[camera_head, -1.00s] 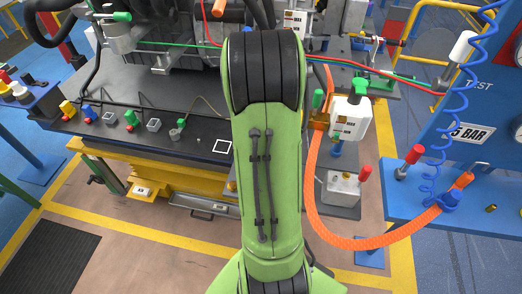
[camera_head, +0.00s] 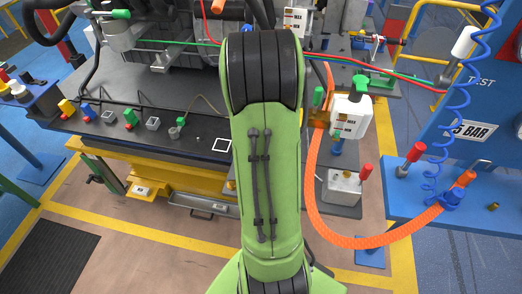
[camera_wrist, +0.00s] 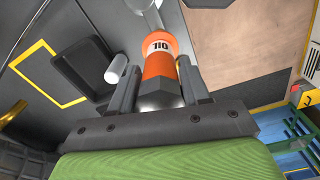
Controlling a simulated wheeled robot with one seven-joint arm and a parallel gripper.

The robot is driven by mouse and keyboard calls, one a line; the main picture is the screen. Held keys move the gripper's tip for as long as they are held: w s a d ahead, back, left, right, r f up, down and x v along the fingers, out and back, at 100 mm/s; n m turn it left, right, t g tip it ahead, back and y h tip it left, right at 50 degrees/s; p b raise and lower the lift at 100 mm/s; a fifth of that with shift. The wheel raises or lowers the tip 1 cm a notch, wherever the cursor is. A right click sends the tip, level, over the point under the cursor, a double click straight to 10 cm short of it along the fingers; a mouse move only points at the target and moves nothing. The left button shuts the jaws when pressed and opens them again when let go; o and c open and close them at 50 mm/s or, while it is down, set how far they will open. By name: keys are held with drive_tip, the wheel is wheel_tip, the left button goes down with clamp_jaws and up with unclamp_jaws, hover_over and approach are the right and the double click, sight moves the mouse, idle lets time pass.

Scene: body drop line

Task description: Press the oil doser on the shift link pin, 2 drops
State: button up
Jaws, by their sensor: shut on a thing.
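In the head view my green arm hides my gripper and the doser, and I cannot pick out the pin.
A dark bench (camera_head: 90,135) with coloured knobs lies left of my arm. A white container with a green cap (camera_head: 350,118), an orange hose (camera_head: 312,190) and a grey box (camera_head: 340,188) are to the right. A blue test panel (camera_head: 470,110) stands far right. Wrist view: a dark recessed panel (camera_wrist: 82,65).

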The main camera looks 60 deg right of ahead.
drive_tip(key=shift+f+b, duration=0.85)
drive_tip(key=shift+f, duration=0.2)
idle(0.5)
drive_tip(key=shift+r+p, duration=1.25)
drive_tip(key=shift+r, duration=0.3)
wheel_tip(320, 180, up, 5)
drive_tip(key=p, duration=0.4)
drive_tip(key=shift+r, duration=0.15)
